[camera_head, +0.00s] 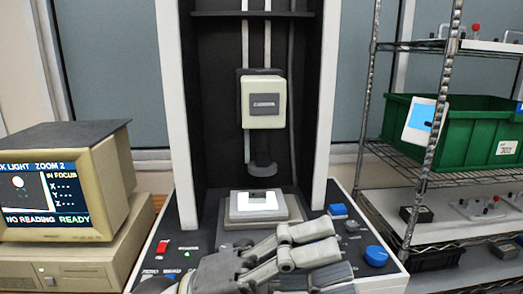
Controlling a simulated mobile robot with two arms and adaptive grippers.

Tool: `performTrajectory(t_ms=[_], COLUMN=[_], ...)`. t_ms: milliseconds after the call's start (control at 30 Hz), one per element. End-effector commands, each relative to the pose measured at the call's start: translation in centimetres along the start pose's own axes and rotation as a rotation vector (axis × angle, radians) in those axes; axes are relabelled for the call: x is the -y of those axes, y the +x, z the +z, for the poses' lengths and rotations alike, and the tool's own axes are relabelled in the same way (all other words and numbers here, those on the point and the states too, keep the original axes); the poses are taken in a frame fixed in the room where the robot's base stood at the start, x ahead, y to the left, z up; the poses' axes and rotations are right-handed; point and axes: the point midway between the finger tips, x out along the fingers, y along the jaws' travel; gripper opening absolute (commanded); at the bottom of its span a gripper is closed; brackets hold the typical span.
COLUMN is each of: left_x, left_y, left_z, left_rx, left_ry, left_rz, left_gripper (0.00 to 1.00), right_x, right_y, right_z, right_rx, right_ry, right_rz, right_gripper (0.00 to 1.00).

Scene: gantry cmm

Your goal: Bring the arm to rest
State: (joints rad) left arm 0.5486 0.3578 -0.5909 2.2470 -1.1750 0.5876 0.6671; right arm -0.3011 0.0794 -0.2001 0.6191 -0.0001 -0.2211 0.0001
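My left gripper (325,252) is at the bottom middle, in front of the measuring machine's stage (290,207). Its arm comes in from the lower left and its jointed grey fingers point right, over the machine's front control panel (160,268). The fingers lie close together, and I cannot tell how far they are spread. I see no object held in them. The lower part of the hand and the rest of the arm are cut off by the bottom edge. My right gripper is not in view.
The machine's column carries a cream measuring head (263,102) above a pale block (258,201) on the stage. A blue knob (376,255) is right of my fingers. A beige monitor (65,180) stands left. A wire rack (440,178) with a green bin (470,135) stands right.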

Motion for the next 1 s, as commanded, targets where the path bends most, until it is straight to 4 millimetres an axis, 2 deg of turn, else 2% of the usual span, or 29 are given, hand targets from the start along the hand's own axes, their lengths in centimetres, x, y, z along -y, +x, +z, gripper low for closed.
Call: performTrajectory(t_ms=[33, 133, 267, 367, 433, 533, 600, 667, 700, 767, 800, 900, 1000], left_x=[1.3, 3.5, 4.0, 2.5, 0.4, -3.6, -7.1, -10.3, -12.4, -15.6, -17.6, -21.9, -25.0], left_y=[-0.9, -3.5, -9.0, -14.2, -18.3, -24.1, -28.1, -31.2, -33.1, -35.7, -37.2, -40.0, -41.7], left_z=[1.3, 4.6, 9.1, 11.9, 13.3, 13.9, 13.4, 12.2, 11.0, 8.8, 7.1, 2.2, -2.6], left_rx=[0.086, 0.276, 0.559, 0.798, 0.973, 1.228, 1.408, 1.558, 1.655, 1.793, 1.882, 2.073, 2.216], left_ry=[-0.050, -0.138, -0.267, -0.376, -0.458, -0.584, -0.680, -0.765, -0.824, -0.914, -0.974, -1.124, -1.259], left_rz=[-0.103, -0.284, -0.470, -0.571, -0.619, -0.652, -0.649, -0.631, -0.610, -0.567, -0.532, -0.424, -0.307], left_gripper=[0.60, 0.60, 0.60, 0.60, 0.60, 0.60, 0.60, 0.60, 0.60, 0.60, 0.60, 0.60, 0.60], right_x=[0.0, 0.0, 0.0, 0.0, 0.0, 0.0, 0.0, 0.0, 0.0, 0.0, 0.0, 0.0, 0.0], right_y=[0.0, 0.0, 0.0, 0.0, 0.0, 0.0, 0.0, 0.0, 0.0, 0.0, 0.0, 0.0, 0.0], right_z=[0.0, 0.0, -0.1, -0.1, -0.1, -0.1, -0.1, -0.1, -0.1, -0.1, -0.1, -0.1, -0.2], right_rx=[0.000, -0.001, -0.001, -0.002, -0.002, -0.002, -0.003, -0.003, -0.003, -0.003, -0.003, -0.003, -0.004], right_ry=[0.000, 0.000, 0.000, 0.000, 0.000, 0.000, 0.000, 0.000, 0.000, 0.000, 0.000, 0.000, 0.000], right_rz=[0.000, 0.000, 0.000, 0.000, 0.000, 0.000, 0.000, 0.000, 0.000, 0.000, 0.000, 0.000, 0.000], right_gripper=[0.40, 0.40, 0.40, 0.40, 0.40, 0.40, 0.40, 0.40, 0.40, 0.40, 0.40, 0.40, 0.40])
